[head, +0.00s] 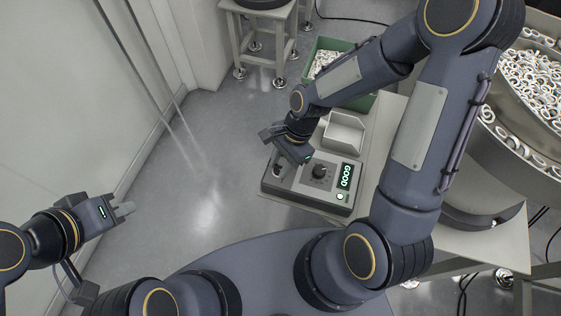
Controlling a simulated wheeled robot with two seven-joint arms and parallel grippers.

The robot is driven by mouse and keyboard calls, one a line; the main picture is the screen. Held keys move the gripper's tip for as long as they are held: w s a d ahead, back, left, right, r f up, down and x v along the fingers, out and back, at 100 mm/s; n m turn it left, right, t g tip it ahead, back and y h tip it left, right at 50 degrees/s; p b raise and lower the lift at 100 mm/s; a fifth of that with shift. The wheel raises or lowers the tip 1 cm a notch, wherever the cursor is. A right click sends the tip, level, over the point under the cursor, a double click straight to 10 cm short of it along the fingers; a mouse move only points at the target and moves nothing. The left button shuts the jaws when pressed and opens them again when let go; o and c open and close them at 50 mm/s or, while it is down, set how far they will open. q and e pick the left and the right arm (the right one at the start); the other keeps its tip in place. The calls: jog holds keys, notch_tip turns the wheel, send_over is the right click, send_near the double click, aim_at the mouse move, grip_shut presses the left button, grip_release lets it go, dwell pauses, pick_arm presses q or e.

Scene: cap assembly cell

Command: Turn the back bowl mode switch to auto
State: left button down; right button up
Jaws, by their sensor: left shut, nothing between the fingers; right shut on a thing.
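A grey control box (311,188) stands on a table near the middle of the head view. My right gripper (280,168) reaches down onto the left end of the box. It is shut on a switch knob there, mostly hidden by the fingers, so its setting and label cannot be read. My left gripper (125,210) is shut and empty, at the far left, over the floor and away from the box.
A light open tray (343,133) stands behind the box. A green crate (325,46) of small pale parts is farther back. A large bowl (505,140) with many ring-shaped parts stands at the right. A stool-like stand (262,22) is at the back. The floor at left is clear.

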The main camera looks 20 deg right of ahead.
jog(key=n+g, duration=0.1)
jog(key=n, duration=0.2)
jog(key=shift+w+n+h, duration=0.15)
jog(key=shift+n+h, duration=0.15)
jog(key=shift+h, duration=0.1)
jog(key=n+g+h, duration=0.1)
jog(key=n, duration=0.3)
jog(key=shift+a+n, duration=0.15)
jog(key=shift+n, duration=0.15)
jog(key=n+h, duration=0.1)
jog(key=n, duration=0.1)
jog(key=n+h, duration=0.1)
jog(key=n, duration=0.1)
jog(key=shift+w+a+g, duration=0.1)
jog(key=shift+g, duration=0.3)
jog(key=shift+a+n+h, duration=0.1)
jog(key=shift+n+h, duration=0.5)
jog(key=shift+n, duration=1.2)
jog(key=o, duration=1)
jog(key=v, duration=0.7)
jog(key=shift+r, duration=0.35)
